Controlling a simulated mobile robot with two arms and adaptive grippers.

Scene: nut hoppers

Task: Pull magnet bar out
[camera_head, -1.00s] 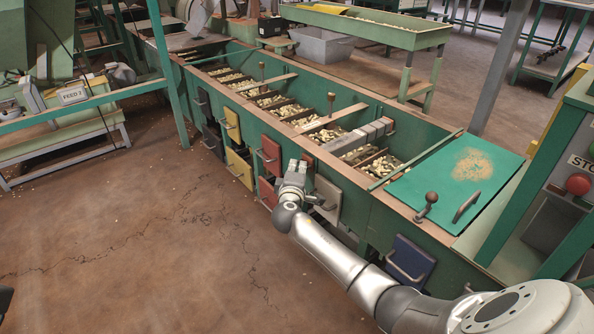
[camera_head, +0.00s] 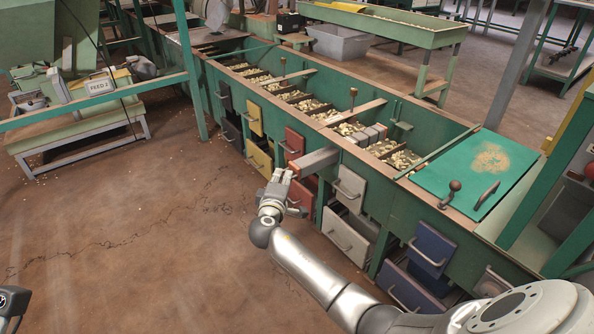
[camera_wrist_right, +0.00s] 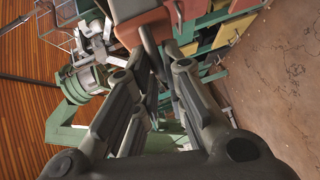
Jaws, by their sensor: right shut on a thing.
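The magnet bar (camera_head: 318,161) is a long grey bar. It sticks out from the front of the green hopper trough (camera_head: 375,195), above a red drawer. My right gripper (camera_head: 285,177) is shut on its outer end. In the right wrist view the fingers (camera_wrist_right: 152,62) close on a grey piece, with a red drawer face (camera_wrist_right: 145,27) beyond. The grip itself is partly hidden by the fingers. A dark part of my left gripper (camera_head: 14,302) shows at the lower left edge; its fingers are out of view.
A white drawer (camera_head: 348,189) and a blue drawer (camera_head: 432,248) project on the front. A green lid (camera_head: 475,170) covers the right end. The floor (camera_head: 140,245) to the left is free.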

